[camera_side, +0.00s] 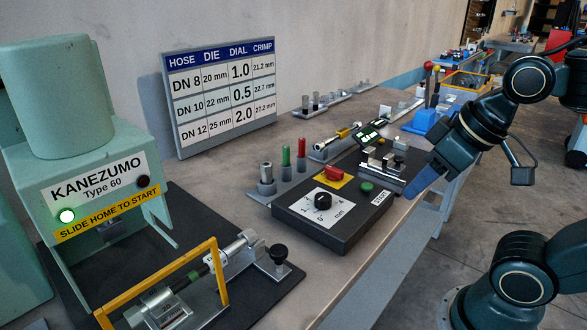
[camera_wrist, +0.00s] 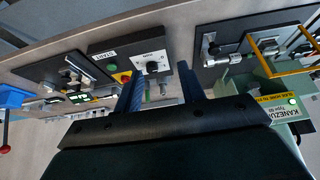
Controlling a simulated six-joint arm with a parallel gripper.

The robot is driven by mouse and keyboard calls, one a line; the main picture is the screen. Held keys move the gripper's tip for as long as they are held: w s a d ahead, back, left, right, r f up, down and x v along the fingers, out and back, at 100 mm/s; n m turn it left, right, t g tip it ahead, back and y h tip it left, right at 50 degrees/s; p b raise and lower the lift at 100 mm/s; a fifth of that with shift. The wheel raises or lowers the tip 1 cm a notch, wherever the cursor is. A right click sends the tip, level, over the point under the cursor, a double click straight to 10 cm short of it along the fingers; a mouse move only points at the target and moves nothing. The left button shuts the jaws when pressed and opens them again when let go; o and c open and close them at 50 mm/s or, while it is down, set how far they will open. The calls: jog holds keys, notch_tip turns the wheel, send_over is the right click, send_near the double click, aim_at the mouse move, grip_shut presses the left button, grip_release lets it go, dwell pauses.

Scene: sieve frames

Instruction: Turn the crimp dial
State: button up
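The crimp dial (camera_side: 323,202) is a round black knob on a white scale plate marked in mm, on a black control box (camera_side: 335,233). Its exact setting is too small to read. In the wrist view the dial (camera_wrist: 151,67) shows ahead of my gripper, near the left finger. My gripper (camera_side: 416,188) is to the right of the box in the side view, apart from the dial. The wrist view shows its two blue fingers (camera_wrist: 160,72) spread wide, with nothing held between them. A wall chart (camera_side: 222,92) lists hose, die, dial and crimp values: DN 8 1.0, DN 10 0.5, DN 12 2.0.
A red button (camera_side: 334,173) and green START button (camera_side: 366,187) share the box. Coloured die pins (camera_side: 284,163) stand behind it. The green KANEZUMO press (camera_side: 90,170), with a lit green lamp and yellow guard (camera_side: 218,270), stands left. A small lit display (camera_side: 369,134) is behind.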

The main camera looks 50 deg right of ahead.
jog(key=o, duration=0.4)
jog(key=n+g, duration=0.3)
jog(key=g, duration=0.3)
send_over(323, 196)
notch_tip(323, 196, down, 2)
jog(key=shift+f, duration=0.1)
jog(key=shift+f, duration=0.1)
notch_tip(323, 196, down, 14)
jog(key=shift+r, duration=0.2)
dwell(0.5)
